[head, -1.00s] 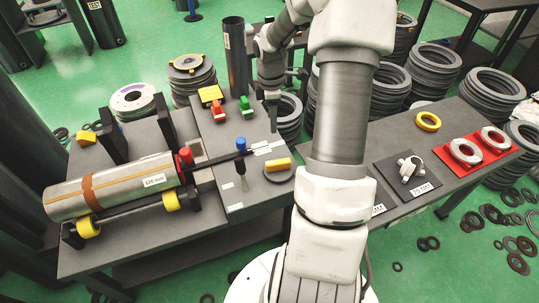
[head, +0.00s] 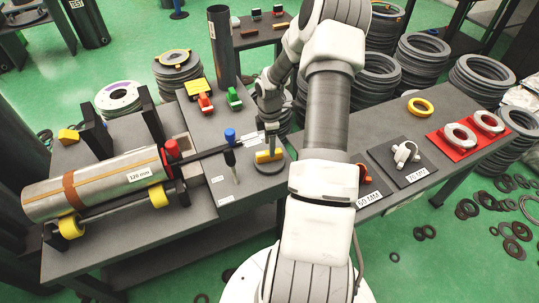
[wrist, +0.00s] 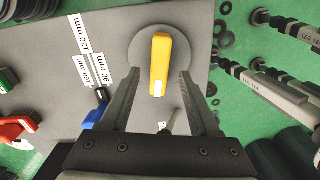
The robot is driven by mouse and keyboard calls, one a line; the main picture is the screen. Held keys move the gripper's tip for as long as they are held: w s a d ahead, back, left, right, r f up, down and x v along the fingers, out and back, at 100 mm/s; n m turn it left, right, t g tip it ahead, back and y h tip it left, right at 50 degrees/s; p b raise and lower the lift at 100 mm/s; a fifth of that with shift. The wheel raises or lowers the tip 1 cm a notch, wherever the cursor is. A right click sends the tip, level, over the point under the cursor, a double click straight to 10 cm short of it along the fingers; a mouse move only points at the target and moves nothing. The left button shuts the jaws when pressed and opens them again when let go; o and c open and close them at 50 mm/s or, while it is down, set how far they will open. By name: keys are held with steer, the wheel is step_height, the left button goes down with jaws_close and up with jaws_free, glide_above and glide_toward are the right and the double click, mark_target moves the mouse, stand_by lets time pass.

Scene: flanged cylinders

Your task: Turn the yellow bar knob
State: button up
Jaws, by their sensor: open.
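The yellow bar knob (head: 269,156) sits on a round grey disc (head: 270,167) at the right end of the workbench. In the wrist view the bar knob (wrist: 160,64) points nearly straight up the picture, on its disc (wrist: 138,50). My gripper (head: 269,146) is over the knob in the head view. In the wrist view my gripper (wrist: 160,75) is open, with one finger to each side of the knob's near end.
A blue-topped handle (head: 230,135) stands left of the knob. Red (head: 205,103) and green (head: 234,97) switches and a tall dark tube (head: 221,45) are behind. A steel cylinder (head: 105,186) lies on rollers at left. A side table (head: 400,150) is at right.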

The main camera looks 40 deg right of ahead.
steer(key=shift+f+b, duration=0.4)
steer(key=shift+f, duration=1.75)
steer(key=shift+c, duration=0.3)
jaws_close()
